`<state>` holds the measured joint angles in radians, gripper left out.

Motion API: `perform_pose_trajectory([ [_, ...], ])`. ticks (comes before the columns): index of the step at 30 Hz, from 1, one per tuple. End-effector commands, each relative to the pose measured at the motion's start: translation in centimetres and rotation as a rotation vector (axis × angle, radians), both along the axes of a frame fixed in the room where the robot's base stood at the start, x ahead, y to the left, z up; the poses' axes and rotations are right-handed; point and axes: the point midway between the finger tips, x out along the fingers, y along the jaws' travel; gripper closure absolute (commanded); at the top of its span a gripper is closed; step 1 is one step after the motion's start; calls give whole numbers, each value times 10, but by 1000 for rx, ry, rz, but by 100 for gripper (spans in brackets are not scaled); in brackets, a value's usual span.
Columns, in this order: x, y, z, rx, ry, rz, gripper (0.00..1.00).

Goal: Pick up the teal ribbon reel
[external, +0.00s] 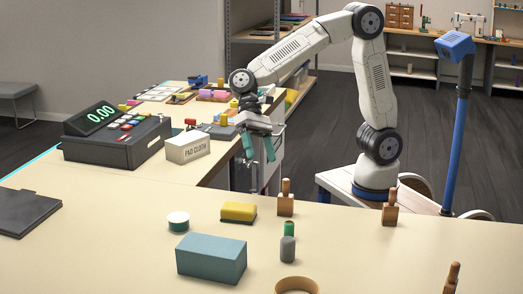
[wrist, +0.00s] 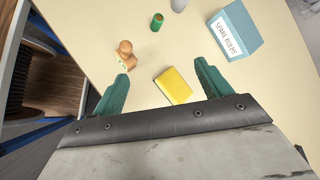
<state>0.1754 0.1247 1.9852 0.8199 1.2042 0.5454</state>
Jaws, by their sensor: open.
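The teal ribbon reel (external: 178,221) looks like a short round reel with a white top and a dark teal side. It lies flat on the near table, left of the yellow sponge, in the external view. I cannot make it out in the wrist view. My gripper (external: 260,158) hangs with its teal fingers pointing down, beyond the reel and to its right, above the table's far edge. In the wrist view my gripper (wrist: 161,72) is open, with nothing between its fingers; the yellow sponge shows beyond the gap.
Near the reel are the yellow sponge (external: 238,212), a blue box (external: 211,258), a wooden-handled stamp (external: 285,199), a green spool (external: 289,229) and a grey bottle (external: 287,249). A pad cloth box (external: 187,147) and cash register (external: 117,135) stand farther back.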

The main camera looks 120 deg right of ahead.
Motion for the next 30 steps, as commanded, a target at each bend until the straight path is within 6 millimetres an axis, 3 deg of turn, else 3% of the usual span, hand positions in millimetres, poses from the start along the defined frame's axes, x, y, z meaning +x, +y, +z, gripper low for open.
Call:
perform_pose_trajectory([
  [1, 25, -5, -12, 51, 42, -65, 23],
  [6, 105, -24, -49, 237, 171, -300, 23],
  [9, 147, -38, -76, 345, 247, -429, 23],
  [13, 187, -57, -108, 460, 327, -563, 23],
  [20, 218, -74, -137, 558, 394, -672, 23],
  [30, 231, -48, -147, 562, 397, -676, 23],
])
